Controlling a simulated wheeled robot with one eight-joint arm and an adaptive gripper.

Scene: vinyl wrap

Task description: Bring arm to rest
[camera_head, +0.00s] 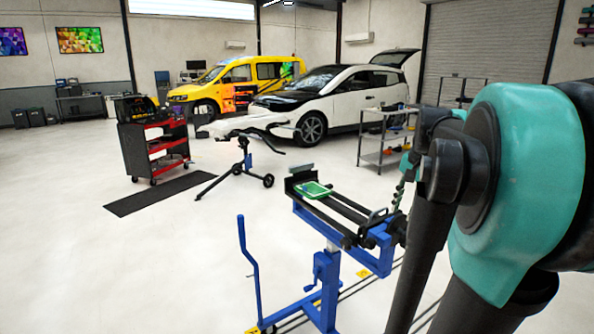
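My arm fills the right side of the head view, with a large teal joint (520,190) close to the camera and a dark link (425,240) running down from it. Small teal and dark parts with a coiled piece show behind the dark link. I cannot make out my gripper or its fingers in this view.
A blue wheeled stand (327,285) with black rails holds a green-edged flat item (314,190), close to my arm's left. Beyond are a bumper on a tripod stand (245,160), a red-and-black tool cart (152,150), a grey shelf cart (385,135), a white car (345,95) and a yellow van (235,85).

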